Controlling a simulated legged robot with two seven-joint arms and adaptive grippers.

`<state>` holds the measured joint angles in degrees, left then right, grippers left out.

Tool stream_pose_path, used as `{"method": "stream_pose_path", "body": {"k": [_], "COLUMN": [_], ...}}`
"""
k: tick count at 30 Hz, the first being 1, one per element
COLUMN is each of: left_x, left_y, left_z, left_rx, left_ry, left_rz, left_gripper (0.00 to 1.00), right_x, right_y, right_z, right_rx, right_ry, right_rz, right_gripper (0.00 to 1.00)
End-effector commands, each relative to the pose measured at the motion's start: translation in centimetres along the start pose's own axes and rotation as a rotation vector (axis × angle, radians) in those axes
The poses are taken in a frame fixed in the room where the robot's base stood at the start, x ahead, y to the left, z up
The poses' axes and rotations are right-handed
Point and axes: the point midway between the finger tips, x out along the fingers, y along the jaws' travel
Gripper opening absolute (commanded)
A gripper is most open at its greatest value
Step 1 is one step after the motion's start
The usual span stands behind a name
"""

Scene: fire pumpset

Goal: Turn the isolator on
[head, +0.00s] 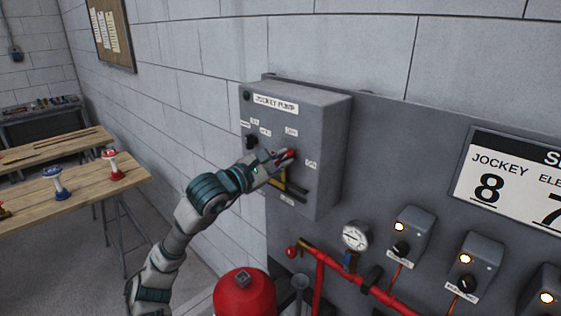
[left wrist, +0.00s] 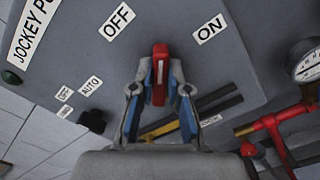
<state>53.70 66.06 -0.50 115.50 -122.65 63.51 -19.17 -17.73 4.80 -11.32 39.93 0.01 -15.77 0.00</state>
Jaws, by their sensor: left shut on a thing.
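The isolator is a red rotary handle (head: 290,154) on the front of the grey jockey pump box (head: 325,130). In the left wrist view the red handle (left wrist: 160,70) has a white line and points up, between the OFF label (left wrist: 117,22) and the ON label (left wrist: 210,28). My left gripper (head: 280,160) reaches the box from the left. In the left wrist view its two fingers (left wrist: 160,92) are on either side of the handle, shut on it. The fingers and palm hide the handle's lower part. My right gripper is in neither view.
A black selector knob (head: 250,142) is on the box's left side. Below and right are red pipes (head: 320,270), a pressure gauge (head: 355,236) and small switch boxes (head: 413,232). A red tank (head: 243,295) stands below. A wooden bench (head: 85,195) is at left.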

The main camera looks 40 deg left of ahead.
Motion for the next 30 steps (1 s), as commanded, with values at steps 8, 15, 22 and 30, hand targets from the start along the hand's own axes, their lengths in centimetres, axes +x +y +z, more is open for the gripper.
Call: {"method": "stream_pose_path", "body": {"k": [8,15,22,30], "left_x": [0.1,0.1,0.1,0.1], "left_y": [-0.3,-0.5,-0.6,-0.7], "left_z": [-0.3,-0.4,-0.4,-0.5], "left_rx": [0.263,0.484,0.659,0.787], "left_ry": [0.009,0.009,0.008,0.007], "left_rz": [-0.006,-0.007,-0.007,-0.008], "left_gripper": [0.0,0.0,0.0,0.0], "right_x": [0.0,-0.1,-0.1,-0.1], "right_y": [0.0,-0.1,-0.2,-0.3], "right_z": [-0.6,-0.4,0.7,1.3], "right_rx": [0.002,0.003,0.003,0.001], "right_ry": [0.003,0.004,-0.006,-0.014], "right_rz": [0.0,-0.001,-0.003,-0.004], "right_gripper": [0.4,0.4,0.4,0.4]}}
